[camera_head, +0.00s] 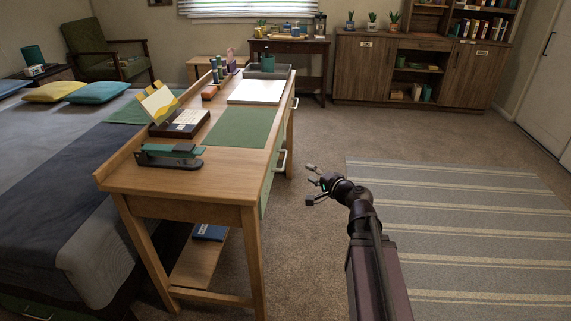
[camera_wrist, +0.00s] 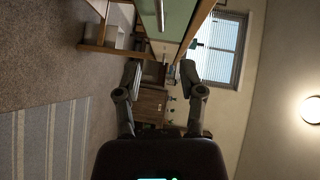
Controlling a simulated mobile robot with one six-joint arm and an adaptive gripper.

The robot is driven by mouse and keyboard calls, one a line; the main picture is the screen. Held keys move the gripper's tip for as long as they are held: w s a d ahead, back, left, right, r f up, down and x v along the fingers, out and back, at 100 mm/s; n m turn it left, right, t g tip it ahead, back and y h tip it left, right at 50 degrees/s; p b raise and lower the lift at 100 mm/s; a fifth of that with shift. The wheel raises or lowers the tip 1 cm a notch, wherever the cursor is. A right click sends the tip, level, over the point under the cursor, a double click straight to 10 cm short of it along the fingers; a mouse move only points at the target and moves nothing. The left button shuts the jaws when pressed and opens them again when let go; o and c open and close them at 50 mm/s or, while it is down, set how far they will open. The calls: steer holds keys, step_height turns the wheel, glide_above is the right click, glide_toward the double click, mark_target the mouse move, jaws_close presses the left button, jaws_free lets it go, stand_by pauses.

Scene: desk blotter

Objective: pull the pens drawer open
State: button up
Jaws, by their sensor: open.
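The wooden desk (camera_head: 185,180) has drawers along its right side. A green drawer front (camera_head: 268,183) carries a pale bar handle (camera_head: 281,160); a second handle (camera_head: 295,103) is farther back. Both drawers look shut, and I cannot read which one is for pens. In the wrist view, a green front (camera_wrist: 178,18) and a handle (camera_wrist: 161,15) show at the top. My gripper (camera_head: 310,182) is open and empty, to the right of the near handle and apart from it. Its two spread fingers (camera_wrist: 160,72) show in the wrist view.
A stapler (camera_head: 170,156), green blotter (camera_head: 240,128) and white paper (camera_head: 257,91) lie on the desk. A bed (camera_head: 50,160) stands left of it. Carpet (camera_head: 310,245) and a striped rug (camera_head: 450,210) leave free floor to the right.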

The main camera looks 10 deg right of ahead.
mark_target(285, 158)
steer(key=shift+w, duration=0.15)
steer(key=b+x, duration=0.2)
steer(key=x, duration=1.1)
steer(key=shift+w+a+f, duration=0.1)
steer(key=shift+w+a, duration=0.1)
steer(key=shift+a, duration=0.05)
jaws_close()
